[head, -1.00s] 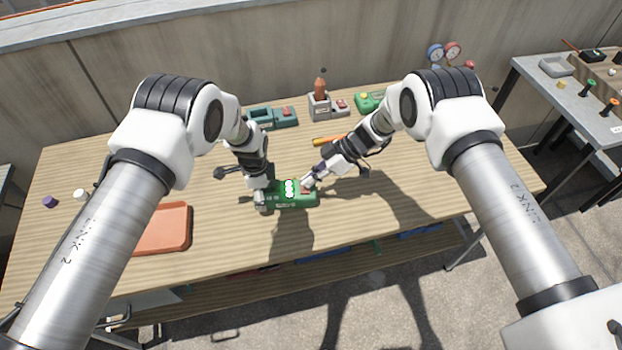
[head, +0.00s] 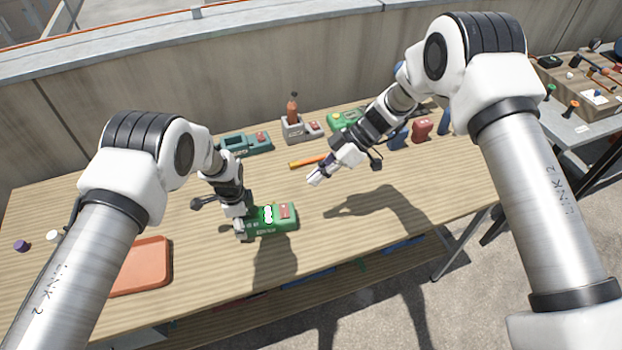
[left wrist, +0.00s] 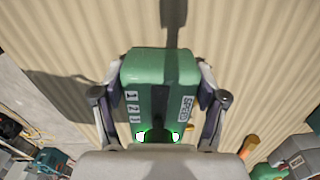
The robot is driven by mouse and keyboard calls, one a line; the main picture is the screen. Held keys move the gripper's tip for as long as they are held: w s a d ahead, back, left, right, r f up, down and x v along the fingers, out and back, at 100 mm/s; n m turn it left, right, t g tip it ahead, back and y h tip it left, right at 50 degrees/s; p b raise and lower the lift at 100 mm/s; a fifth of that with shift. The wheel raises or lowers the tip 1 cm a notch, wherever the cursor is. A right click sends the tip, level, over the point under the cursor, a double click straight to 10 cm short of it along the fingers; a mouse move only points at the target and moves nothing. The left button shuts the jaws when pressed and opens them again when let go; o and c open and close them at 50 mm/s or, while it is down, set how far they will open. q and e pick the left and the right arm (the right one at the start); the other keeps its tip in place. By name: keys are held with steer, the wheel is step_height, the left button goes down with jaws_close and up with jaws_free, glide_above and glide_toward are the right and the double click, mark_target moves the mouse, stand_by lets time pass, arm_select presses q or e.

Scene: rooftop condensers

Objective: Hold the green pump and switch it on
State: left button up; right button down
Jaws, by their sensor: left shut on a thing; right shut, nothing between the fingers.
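The green pump (head: 282,221) sits on the wooden table in front of me. Its small white lights glow with a green rim, and a red switch is on its right part. In the left wrist view the pump (left wrist: 152,75) stands between my fingers, with "1 2 3" and "SPEED" labels. My left gripper (head: 243,226) is shut on the pump's left end; both fingers press its sides in the left wrist view (left wrist: 160,112). My right gripper (head: 315,178) is shut and empty, above the table to the upper right of the pump, apart from it.
A red tray (head: 150,262) lies left of the pump. Behind stand a teal device (head: 231,146), a grey holder with a brown bottle (head: 292,113) and another green device (head: 343,121). An orange-handled tool (head: 304,161) lies nearby. The table right of the pump is clear.

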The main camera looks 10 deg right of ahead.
arm_select(q)
steer(key=o, duration=1.8)
steer(key=shift+c, duration=0.2)
step_height(320, 180, up, 9)
steer(key=p, duration=0.7)
steer(key=shift+r, duration=0.1)
